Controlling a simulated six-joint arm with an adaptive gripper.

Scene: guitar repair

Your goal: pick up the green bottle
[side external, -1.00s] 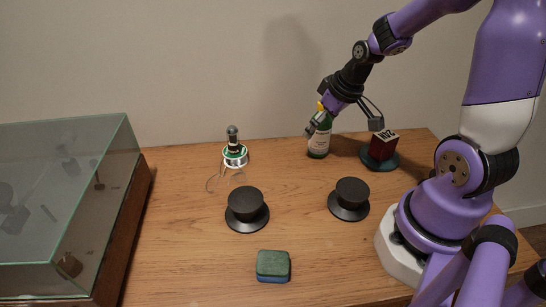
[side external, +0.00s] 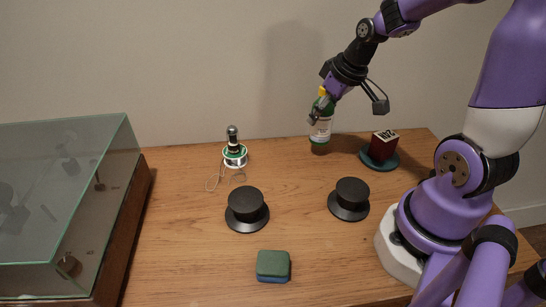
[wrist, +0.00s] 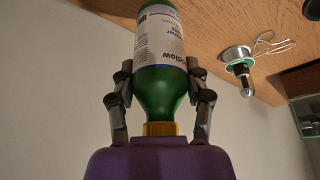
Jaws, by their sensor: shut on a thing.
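The green bottle (side external: 321,133) has a white label and a yellow cap. It is upright near the back edge of the table, slightly above the wood. My gripper (side external: 321,113) is shut on its upper part from above. In the wrist view the bottle (wrist: 162,90) is between the two fingers of my gripper (wrist: 160,92), which press on its shoulder from both sides. The yellow collar faces the palm.
A red block on a teal round base (side external: 380,157) is right of the bottle. Two black hat-shaped pieces (side external: 247,210) (side external: 349,199), a green and blue sponge (side external: 273,265), a solder spool stand (side external: 234,154) and a glass-topped case (side external: 60,200) are also on the table.

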